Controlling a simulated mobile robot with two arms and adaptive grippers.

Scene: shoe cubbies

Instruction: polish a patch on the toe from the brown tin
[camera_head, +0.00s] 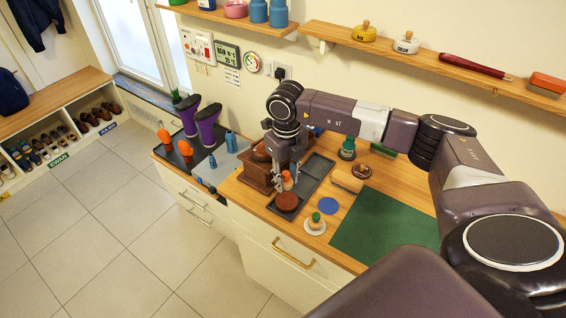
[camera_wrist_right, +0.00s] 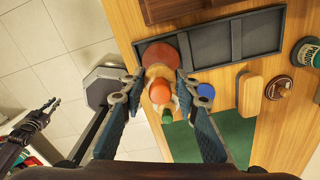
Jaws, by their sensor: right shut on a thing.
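My right gripper (camera_head: 287,181) is shut on a small dauber with an orange knob (camera_wrist_right: 160,92). The held dauber also shows in the head view (camera_head: 287,177), just above a round reddish-brown disc (camera_head: 287,201), which looks like the brown tin. I cannot tell whether the dauber touches it. The disc sits at the near end of the dark tray and shows in the wrist view (camera_wrist_right: 174,50). A brown shoe (camera_head: 261,151) is partly hidden behind my arm, on a brown wooden stand (camera_head: 256,178). My left gripper (camera_wrist_right: 45,112) shows only in the wrist view, small, its opening unclear.
A dark compartment tray (camera_wrist_right: 225,45) lies beside the stand. A green-knobbed dauber (camera_head: 315,216) stands on a white saucer near the front edge. A blue disc (camera_head: 328,206), a wooden block (camera_head: 347,181), a labelled brown tin (camera_head: 361,171) and a green mat (camera_head: 385,225) lie right.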

